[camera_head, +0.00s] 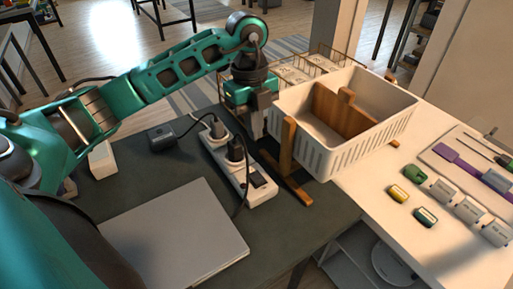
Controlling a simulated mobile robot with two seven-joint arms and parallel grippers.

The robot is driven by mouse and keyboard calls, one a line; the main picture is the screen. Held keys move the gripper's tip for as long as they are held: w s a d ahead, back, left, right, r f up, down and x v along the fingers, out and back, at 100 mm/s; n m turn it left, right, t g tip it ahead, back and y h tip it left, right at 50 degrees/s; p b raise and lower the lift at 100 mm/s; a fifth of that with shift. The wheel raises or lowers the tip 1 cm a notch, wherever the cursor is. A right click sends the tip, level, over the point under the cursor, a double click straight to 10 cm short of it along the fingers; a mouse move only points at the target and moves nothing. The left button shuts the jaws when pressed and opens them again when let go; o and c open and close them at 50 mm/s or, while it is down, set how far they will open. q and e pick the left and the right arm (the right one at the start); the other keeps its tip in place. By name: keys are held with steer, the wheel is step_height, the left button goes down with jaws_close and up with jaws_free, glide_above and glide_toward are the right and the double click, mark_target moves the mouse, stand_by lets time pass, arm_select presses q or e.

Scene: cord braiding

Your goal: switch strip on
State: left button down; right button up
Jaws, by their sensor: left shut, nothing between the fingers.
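The white power strip (212,145) lies on the dark desk mat, running from the upper left toward the lower right. Two black plugs (236,151) stand in its sockets. A black rocker switch (257,179) is at its near right end; I cannot tell which way it is tipped. My left gripper (257,132) points down just right of the strip's far half, beside the white basket, shut and empty. It appears apart from the switch. My right gripper is out of view.
The white basket (350,152) and a wooden stand (289,150) crowd the strip's right side. A black adapter (162,138) and its cord lie left of the strip. A closed grey laptop (175,235) lies in front. Several small items sit on the white table at right.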

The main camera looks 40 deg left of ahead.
mark_target(258, 180)
arm_select(q)
steer(key=f, duration=0.4)
steer(key=d+f, duration=0.1)
steer(key=f, duration=0.8)
steer(key=shift+s+d, duration=0.25)
steer(key=shift+s, duration=0.1)
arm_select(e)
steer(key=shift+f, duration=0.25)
arm_select(q)
steer(key=shift+a+f, duration=0.1)
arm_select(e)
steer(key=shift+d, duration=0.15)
